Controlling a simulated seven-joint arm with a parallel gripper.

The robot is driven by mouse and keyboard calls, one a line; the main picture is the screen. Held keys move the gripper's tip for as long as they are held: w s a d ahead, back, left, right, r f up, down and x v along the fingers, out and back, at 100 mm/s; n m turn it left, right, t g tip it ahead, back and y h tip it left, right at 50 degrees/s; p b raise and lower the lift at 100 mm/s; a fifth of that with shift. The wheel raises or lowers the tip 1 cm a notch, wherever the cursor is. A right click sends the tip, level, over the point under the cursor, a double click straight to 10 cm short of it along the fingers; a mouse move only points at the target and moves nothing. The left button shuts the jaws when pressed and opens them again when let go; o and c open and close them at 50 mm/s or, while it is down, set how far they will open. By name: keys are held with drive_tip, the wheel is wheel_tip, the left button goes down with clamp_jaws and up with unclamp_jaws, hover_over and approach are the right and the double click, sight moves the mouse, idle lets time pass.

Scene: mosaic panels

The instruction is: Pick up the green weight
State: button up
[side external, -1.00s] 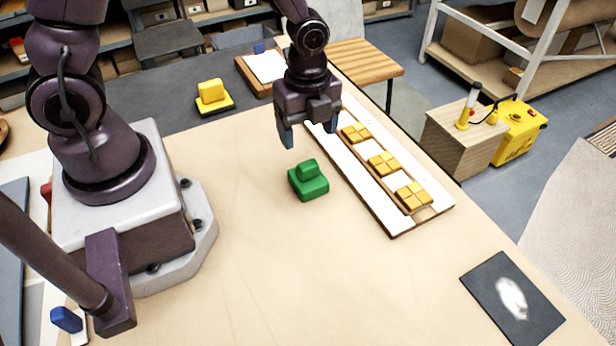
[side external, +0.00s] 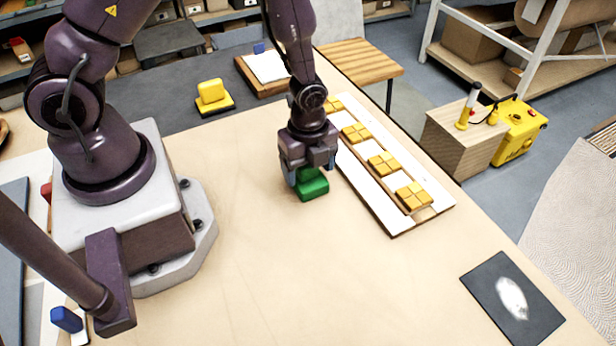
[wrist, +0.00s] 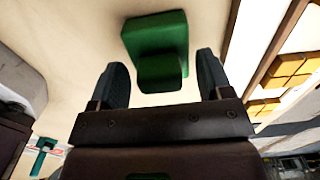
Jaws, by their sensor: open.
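The green weight (side external: 313,187) sits on the table, with a wide base and a narrower grip block on top. My gripper (side external: 311,180) is lowered over it and hides its upper part in the side view. In the wrist view the weight (wrist: 155,38) shows just ahead of my gripper (wrist: 163,75). Its narrow block lies between the two open fingers, with a gap visible on each side. The fingers are not closed on it.
A white-edged board (side external: 378,198) with several yellow tile panels lies just right of the weight. A yellow weight (side external: 211,92) stands farther back on a dark surface. A dark plate (side external: 487,279) with a white patch lies at the right. The front middle of the table is clear.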

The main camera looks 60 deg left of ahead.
drive_tip(key=c, duration=1.2)
clamp_jaws()
drive_tip(key=shift+r, duration=0.15)
